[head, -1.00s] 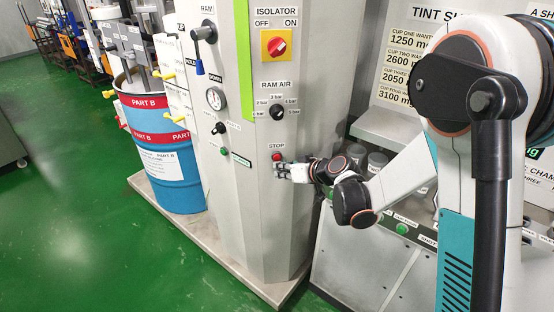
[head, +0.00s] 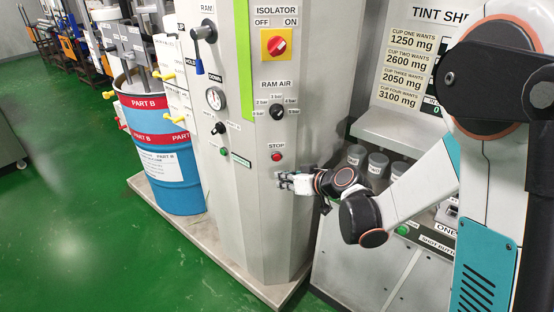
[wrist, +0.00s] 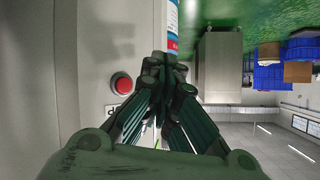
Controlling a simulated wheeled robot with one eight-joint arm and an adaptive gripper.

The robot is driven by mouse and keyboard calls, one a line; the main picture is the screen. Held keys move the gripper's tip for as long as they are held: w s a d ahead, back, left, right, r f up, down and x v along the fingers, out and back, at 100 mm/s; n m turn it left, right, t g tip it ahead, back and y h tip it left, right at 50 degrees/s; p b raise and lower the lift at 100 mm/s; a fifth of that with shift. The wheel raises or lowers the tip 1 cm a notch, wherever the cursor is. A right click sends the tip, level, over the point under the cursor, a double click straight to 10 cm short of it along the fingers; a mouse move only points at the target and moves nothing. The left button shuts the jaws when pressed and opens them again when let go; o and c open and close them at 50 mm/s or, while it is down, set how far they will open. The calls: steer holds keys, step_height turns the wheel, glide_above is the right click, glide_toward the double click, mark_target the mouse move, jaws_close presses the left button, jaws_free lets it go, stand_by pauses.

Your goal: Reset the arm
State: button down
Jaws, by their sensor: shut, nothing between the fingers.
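My gripper (head: 284,180) is shut and empty. In the head view it is in front of the grey cabinet (head: 255,215), a little below and right of the red STOP button (head: 277,157). My arm reaches in from the right. In the wrist view the closed fingers of my gripper (wrist: 165,75) point up the middle, and the red button (wrist: 122,84) is to their left on the pale cabinet face. A gap between fingers and button shows there. Whether the fingers touch the cabinet cannot be told.
The cabinet carries a red isolator switch (head: 277,44), a ram air knob (head: 278,112) and a gauge (head: 215,98). A blue PART B drum (head: 165,150) stands at left. Grey cups (head: 377,165) stand on a bench at right. Green floor (head: 70,200) at left is clear.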

steer(key=s+d+r+m+h, duration=0.2)
steer(key=s+d, duration=0.4)
steer(key=s, duration=0.3)
steer(key=s+d+r+m+g+h, duration=0.1)
steer(key=s+d+r+h, duration=0.3)
steer(key=s, duration=0.6)
steer(key=s+d+r+m+h, duration=0.2)
steer(key=s+d+r, duration=0.3)
steer(key=s+d, duration=0.3)
steer(key=shift+s+d+m+g+h, duration=0.2)
steer(key=shift+s+m+g+h, duration=0.3)
steer(key=shift+s, duration=0.45)
steer(key=c, duration=2.3)
jaws_free()
